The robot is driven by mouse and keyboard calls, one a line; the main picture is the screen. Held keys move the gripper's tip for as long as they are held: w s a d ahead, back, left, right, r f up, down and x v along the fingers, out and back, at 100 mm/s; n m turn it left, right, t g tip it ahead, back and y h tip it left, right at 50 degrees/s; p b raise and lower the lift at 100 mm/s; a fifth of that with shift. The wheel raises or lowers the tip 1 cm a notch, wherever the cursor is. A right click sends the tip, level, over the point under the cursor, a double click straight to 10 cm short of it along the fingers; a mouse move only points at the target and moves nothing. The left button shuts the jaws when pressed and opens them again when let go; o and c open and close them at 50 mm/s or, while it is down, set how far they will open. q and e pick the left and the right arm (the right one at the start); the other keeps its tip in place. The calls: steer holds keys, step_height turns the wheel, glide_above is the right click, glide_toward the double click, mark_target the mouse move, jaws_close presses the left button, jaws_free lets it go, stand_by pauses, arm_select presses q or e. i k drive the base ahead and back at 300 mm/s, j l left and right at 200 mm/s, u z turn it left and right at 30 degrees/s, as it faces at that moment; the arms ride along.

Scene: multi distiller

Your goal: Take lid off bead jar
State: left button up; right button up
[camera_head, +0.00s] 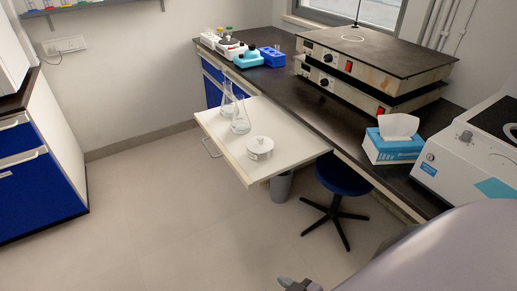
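The bead jar (260,153) is a small, low white pot standing upright on the pale pull-out board (242,171). Its white lid (260,142) with a small knob is on top. The jar's contents are hidden. A grey arm of mine comes in at the lower right. A dark grey tip at the bottom edge looks like part of my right gripper (299,286), cut off by the frame and well apart from the jar. My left gripper is not in view.
Two glass flasks (240,122) stand just behind the jar on the board. A blue stool (343,180) and a grey bin (281,187) are below the bench. A tissue box (394,148) and stacked hotplates (375,65) sit on the dark bench. The floor in front is clear.

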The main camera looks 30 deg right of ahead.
mark_target(257, 144)
steer(key=i+z, duration=0.15)
steer(key=z, duration=0.3)
steer(key=i+j+z, duration=0.1)
steer(key=z, duration=0.35)
steer(key=i+j+z, duration=0.2)
steer(key=j, duration=0.2)
steer(key=i+j+z, duration=0.15)
steer(key=j, duration=0.25)
steer(key=i+j, duration=0.2)
steer(key=j, duration=0.15)
steer(key=i+j, duration=0.2)
steer(key=j, duration=0.15)
steer(key=i+j+z, duration=0.1)
steer(key=i+j, duration=0.15)
steer(key=j, duration=0.15)
